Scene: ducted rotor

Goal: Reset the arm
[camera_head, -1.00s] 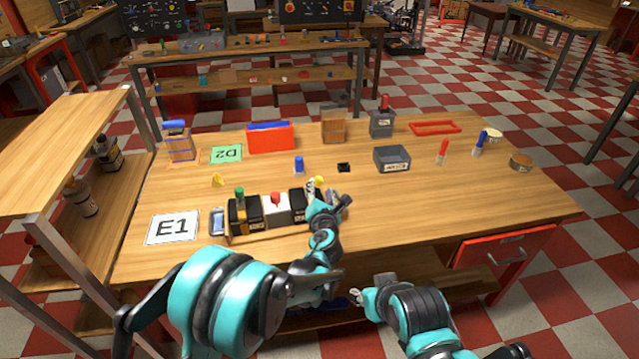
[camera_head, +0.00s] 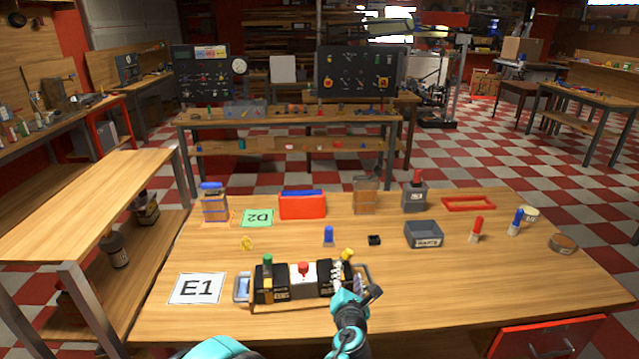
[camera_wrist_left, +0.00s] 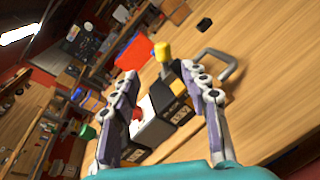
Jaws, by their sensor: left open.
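My left gripper (camera_head: 350,281) is at the right end of a row of block-shaped units on the table, its arm coming up from the bottom edge. In the left wrist view its two fingers (camera_wrist_left: 160,78) stand apart, open. A black unit with a yellow knob (camera_head: 347,254) shows between and beyond them; the yellow knob also shows in the wrist view (camera_wrist_left: 162,52). I cannot tell whether the fingers touch it. The row also has a white unit with a red knob (camera_head: 303,268) and a black unit with a green knob (camera_head: 268,260). My right gripper is out of view.
A white E1 card (camera_head: 197,288) lies left of the row. A grey bin (camera_head: 424,235), a blue peg (camera_head: 328,236) and a small black block (camera_head: 374,240) stand behind it. The table's right front (camera_head: 480,300) is clear. A shelf (camera_head: 80,215) stands at left.

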